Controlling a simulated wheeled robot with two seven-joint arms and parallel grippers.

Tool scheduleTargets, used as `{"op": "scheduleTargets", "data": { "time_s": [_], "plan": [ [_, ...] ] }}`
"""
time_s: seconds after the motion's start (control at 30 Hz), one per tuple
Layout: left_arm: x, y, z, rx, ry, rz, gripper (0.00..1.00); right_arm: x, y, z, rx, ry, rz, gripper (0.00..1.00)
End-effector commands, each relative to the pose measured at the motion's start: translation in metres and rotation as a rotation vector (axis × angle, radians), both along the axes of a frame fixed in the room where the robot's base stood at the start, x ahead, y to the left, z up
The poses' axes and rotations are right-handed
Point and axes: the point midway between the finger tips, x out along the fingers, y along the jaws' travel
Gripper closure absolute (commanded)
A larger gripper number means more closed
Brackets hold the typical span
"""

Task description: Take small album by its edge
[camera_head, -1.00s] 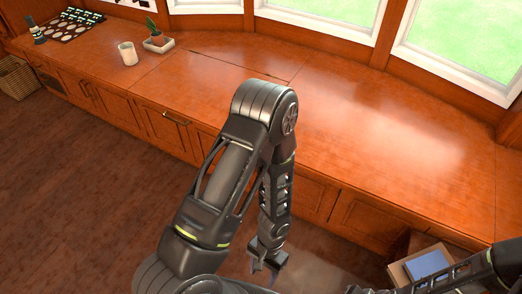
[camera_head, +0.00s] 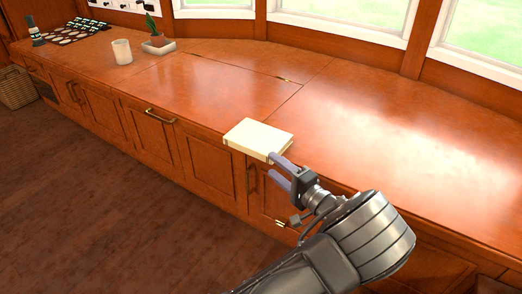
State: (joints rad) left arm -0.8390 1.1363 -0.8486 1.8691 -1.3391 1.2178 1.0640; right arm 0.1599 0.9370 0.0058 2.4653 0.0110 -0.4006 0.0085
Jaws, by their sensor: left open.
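The small album (camera_head: 258,137), cream-coloured and closed, lies flat on the wooden counter top at its front edge. Its near side appears to overhang the edge slightly. My left gripper (camera_head: 269,165) is at the album's near right corner, with its two fingers spread and pointing left. The upper fingertip overlaps the corner in the picture; I cannot tell whether it touches. The lower finger is below the level of the album, in front of the cabinet face. My right gripper is not in view.
The counter (camera_head: 355,125) is clear right of the album and behind it. A white cup (camera_head: 122,52), a potted cactus (camera_head: 157,42) and a tray of round pieces (camera_head: 76,35) stand far left. Cabinet doors with handles (camera_head: 160,115) run below. A wicker basket (camera_head: 16,88) stands on the floor.

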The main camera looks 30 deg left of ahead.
Motion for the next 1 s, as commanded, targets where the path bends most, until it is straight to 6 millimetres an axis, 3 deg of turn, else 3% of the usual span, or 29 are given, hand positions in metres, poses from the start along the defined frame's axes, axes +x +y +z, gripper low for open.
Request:
{"op": "scheduleTargets", "data": {
  "time_s": [0.27,0.57,0.87,1.0],
  "plan": [
    [0.0,0.0,0.002,0.001,0.0,0.0,0.49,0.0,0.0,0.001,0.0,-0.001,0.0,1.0],
    [0.006,0.024,0.0,-0.001,0.0,0.002,0.49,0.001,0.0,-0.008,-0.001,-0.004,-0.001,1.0],
    [0.007,0.026,0.0,-0.001,0.001,0.001,0.49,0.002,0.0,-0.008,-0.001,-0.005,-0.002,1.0],
    [0.01,0.036,-0.002,-0.002,0.001,0.003,0.49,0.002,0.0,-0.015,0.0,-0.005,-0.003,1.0]
  ]
}}
